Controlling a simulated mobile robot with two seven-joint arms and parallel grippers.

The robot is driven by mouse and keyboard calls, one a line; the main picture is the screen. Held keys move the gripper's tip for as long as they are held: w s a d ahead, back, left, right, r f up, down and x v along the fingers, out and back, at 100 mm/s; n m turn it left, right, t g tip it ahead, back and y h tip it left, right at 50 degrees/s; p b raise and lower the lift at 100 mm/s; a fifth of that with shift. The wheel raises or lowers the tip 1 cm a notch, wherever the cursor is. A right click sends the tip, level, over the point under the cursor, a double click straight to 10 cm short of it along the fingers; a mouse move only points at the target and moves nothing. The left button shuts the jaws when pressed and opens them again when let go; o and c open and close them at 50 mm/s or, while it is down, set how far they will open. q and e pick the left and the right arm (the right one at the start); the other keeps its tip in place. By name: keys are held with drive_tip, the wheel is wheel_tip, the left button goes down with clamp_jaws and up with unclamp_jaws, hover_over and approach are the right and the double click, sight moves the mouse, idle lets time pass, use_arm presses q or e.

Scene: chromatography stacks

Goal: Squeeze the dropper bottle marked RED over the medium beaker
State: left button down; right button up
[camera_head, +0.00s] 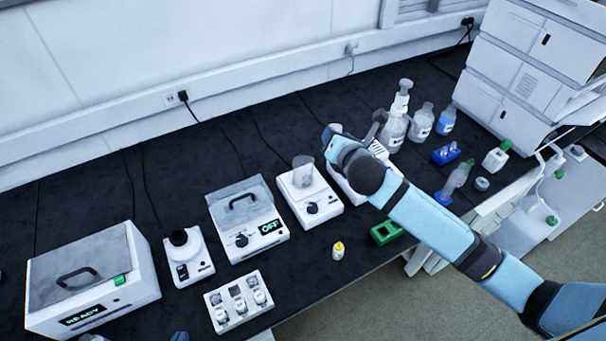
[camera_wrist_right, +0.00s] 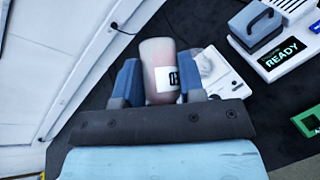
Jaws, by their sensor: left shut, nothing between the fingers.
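A clear beaker (camera_head: 302,172) stands on a white balance-like device (camera_head: 312,203) in the middle of the bench; I take it for the medium beaker. My right arm reaches in from the right, and its gripper (camera_head: 330,134) is just right of and beyond the beaker, its fingers mostly hidden. In the right wrist view my right gripper (camera_wrist_right: 158,88) is closed around a pinkish bottle (camera_wrist_right: 159,55) with a white label, likely the dropper bottle; its print is not readable. Only the blue tip of my left gripper (camera_head: 180,337) shows at the bottom edge, shut and empty.
A small yellow-labelled bottle (camera_head: 338,250) and a green block (camera_head: 385,232) stand near the front edge. A lidded device (camera_head: 245,215) reads OFF; a white box (camera_head: 95,280) reads READY. A vial rack (camera_head: 238,301) is in front. Several bottles (camera_head: 395,130) stand at the back right.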

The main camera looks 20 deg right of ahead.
drive_tip(key=w+a, duration=0.1)
drive_tip(key=w, duration=1.9)
drive_tip(key=shift+w+a+b, duration=0.3)
drive_tip(key=shift+b, duration=0.15)
idle(4.5)
drive_tip(key=shift+c, duration=0.3)
drive_tip(key=c, duration=0.5)
